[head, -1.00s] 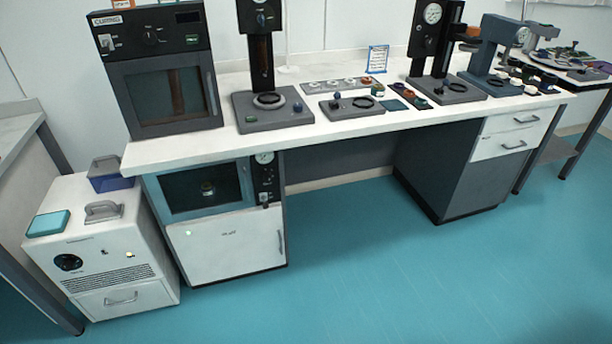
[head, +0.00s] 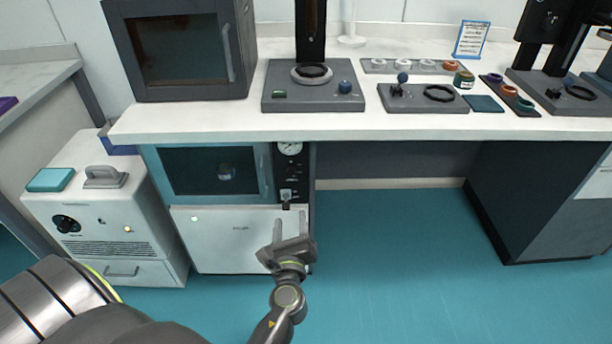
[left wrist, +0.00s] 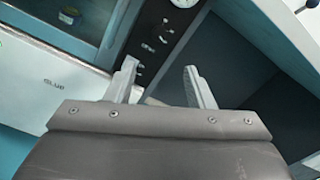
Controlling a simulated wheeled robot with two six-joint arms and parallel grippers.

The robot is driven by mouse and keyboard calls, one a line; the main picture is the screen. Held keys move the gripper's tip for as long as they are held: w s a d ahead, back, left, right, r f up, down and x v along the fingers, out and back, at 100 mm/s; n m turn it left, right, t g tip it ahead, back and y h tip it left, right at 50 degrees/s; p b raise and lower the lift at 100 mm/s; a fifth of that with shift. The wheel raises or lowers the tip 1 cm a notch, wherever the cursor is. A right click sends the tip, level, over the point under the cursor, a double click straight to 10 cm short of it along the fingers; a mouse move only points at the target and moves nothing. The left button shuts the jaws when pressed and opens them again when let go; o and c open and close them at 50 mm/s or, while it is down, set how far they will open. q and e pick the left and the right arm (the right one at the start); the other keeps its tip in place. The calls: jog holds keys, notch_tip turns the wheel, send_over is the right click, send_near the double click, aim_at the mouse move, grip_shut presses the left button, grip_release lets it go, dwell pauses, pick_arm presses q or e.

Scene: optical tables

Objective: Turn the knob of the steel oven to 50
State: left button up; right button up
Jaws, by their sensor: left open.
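An oven with a blue-grey window frame (head: 158,178) is built in under the bench. Its narrow black panel (head: 292,170) carries a round gauge (head: 290,148) and a small knob or valve (head: 287,195) low down. I cannot read any dial setting. In the left wrist view the panel (left wrist: 155,45) shows several small light fittings beside the gauge. My left gripper (head: 290,221) is open and empty, in front of and below the panel. Its fingers (left wrist: 160,68) point toward the panel's lower part, apart from it. My right gripper is not in view.
A dark oven (head: 180,50) stands on the white bench top (head: 200,121), its upper controls out of view. A white cabinet unit (head: 110,220) with a black dial stands at left. A white door (head: 230,240) is below the built-in oven. Open floor (head: 400,270) lies to the right.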

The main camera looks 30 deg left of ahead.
pick_arm(q)
send_near(291, 175)
jog(key=x, duration=0.7)
jog(key=shift+w+r, duration=0.1)
jog(key=shift+w, duration=0.05)
jog(key=shift+x, duration=0.8)
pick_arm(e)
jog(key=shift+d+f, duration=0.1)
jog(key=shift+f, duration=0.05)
pick_arm(q)
jog(key=c, duration=1)
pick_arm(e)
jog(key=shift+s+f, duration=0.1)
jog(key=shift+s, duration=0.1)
